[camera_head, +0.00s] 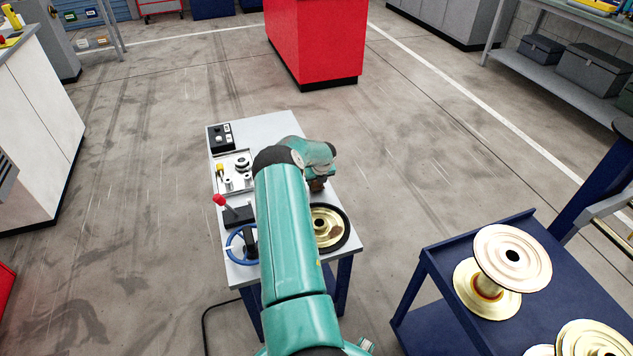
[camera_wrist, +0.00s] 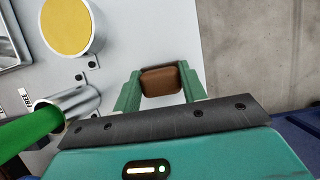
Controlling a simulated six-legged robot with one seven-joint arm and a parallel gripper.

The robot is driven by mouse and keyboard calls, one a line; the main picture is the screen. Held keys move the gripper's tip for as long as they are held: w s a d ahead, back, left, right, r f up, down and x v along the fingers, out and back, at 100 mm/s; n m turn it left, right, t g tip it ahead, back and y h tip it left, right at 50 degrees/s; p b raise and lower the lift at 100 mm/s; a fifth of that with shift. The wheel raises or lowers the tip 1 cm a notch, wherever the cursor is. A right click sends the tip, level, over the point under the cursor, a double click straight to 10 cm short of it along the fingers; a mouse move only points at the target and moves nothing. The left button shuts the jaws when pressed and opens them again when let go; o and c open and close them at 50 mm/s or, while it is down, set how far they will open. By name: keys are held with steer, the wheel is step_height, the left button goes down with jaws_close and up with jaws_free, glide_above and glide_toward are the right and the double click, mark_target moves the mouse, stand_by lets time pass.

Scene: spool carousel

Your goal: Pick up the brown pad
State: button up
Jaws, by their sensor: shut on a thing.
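The brown pad (camera_wrist: 163,81) is a small block with rounded edges, seen between the two green fingers of my gripper (camera_wrist: 162,88) in the wrist view. The fingers are shut on its left and right sides. A pale grey worktop shows behind it. In the head view, a small brown patch at my gripper (camera_head: 317,185) shows over the right part of the grey workbench (camera_head: 262,124). My teal arm hides much of the bench. I cannot tell how high the pad is above the top.
A gold spool (camera_head: 324,228) sits on the bench's right side. A red-knobbed lever (camera_head: 220,201) and blue ring (camera_head: 235,246) are on the left. A yellow-faced silver cylinder (camera_wrist: 67,26) stands near my gripper. A blue cart (camera_head: 437,283) with spools is at right.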

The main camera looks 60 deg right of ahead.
steer(key=r, duration=0.3)
steer(key=shift+s+a+r, duration=0.1)
steer(key=shift+a+r, duration=0.2)
steer(key=shift+r, duration=0.05)
steer(key=s+a+r, duration=0.4)
steer(key=a+r, duration=0.5)
steer(key=a, duration=0.3)
steer(key=shift+a, duration=0.35)
steer(key=shift+s, duration=0.15)
